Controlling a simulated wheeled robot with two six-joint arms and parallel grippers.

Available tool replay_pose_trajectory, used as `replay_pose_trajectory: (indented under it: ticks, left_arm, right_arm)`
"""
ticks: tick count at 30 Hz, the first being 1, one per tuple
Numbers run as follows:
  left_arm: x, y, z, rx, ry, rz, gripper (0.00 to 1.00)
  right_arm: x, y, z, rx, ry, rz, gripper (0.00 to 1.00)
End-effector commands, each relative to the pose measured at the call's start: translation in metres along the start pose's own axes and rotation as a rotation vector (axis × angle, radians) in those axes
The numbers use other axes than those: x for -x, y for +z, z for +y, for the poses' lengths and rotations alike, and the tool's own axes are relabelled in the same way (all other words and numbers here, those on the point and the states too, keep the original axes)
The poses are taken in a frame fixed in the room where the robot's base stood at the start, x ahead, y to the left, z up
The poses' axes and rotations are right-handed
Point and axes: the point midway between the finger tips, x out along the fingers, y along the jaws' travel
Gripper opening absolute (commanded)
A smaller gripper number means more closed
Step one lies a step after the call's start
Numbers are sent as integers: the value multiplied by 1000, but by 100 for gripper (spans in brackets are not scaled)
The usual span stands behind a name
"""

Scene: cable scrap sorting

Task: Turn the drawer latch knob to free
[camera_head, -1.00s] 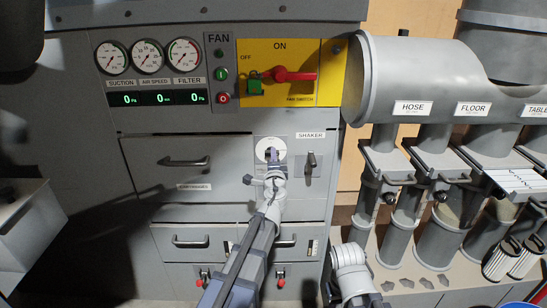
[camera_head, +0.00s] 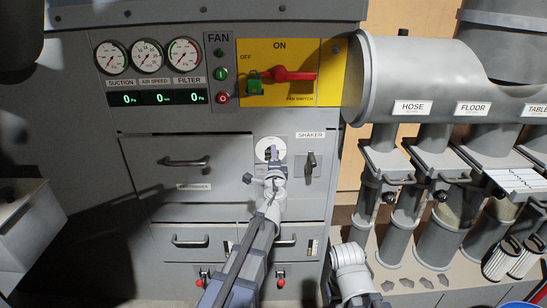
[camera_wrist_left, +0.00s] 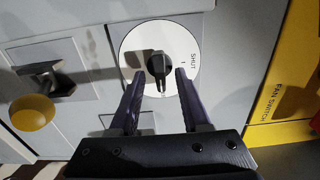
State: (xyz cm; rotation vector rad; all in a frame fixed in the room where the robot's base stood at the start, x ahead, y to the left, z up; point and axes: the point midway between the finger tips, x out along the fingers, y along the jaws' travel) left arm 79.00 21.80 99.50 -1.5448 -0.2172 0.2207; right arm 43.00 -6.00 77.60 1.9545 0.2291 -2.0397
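The latch knob (camera_wrist_left: 158,66) is black and sits on a round white dial (camera_wrist_left: 135,45) marked SHUT on its right side in the left wrist view. The knob's grip runs roughly up and down there. My left gripper (camera_wrist_left: 160,90) is open. Its two dark fingers are apart on either side of the knob's lower end, with gaps visible. In the head view my left gripper (camera_head: 273,158) covers part of the dial (camera_head: 263,146), and the knob is hidden. My right arm shows at the bottom, but its gripper is outside the view.
A SHAKER handle (camera_head: 311,164) is close to the right of the dial. A drawer with a bar handle (camera_head: 184,161) is to the left. The yellow fan switch panel (camera_head: 300,55) with a red lever is above. Grey hoppers and pipes (camera_head: 410,75) stand at the right.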

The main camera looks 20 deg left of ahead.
Motion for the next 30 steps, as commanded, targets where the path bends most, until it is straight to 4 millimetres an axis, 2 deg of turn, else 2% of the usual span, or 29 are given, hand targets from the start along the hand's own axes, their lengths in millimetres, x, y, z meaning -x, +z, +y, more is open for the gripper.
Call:
replay_pose_trajectory:
  ticks: [7,11,24,30]
  left_arm:
    - [1,0,0,0,0,0,47]
    - [7,0,0,0,0,0,47]
    - [72,1,0,0,0,1,47]
    - [79,0,0,0,0,0,47]
  right_arm:
    - [0,0,0,0,0,0,50]
    - [0,0,0,0,0,0,50]
    - [0,0,0,0,0,0,50]
    - [0,0,0,0,0,0,50]
